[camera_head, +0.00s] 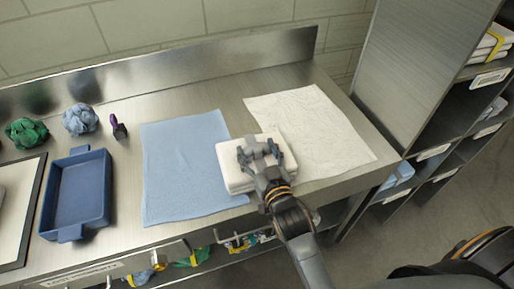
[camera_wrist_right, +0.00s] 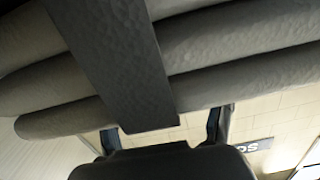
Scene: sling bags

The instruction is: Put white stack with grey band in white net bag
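The white stack (camera_head: 228,160) lies near the middle of the steel counter, between the blue cloth and the wrinkled white sheet. In the right wrist view its folded layers (camera_wrist_right: 240,40) fill the top, with the grey band (camera_wrist_right: 115,60) across them. My right gripper (camera_head: 261,152) is over the top of the stack, its two fingers spread apart. In the right wrist view the fingers stand apart below the stack's edge, their tips partly hidden; contact is unclear. I cannot pick out a white net bag for certain. My left gripper is not in view.
A blue cloth (camera_head: 178,165) lies left of the stack; a wrinkled white sheet (camera_head: 318,135) lies right. Further left are a blue tray (camera_head: 78,195), a green bundle (camera_head: 26,132) and a light blue bundle (camera_head: 80,119). Hooks with coloured items hang along the front. A shelf unit (camera_head: 420,75) stands right.

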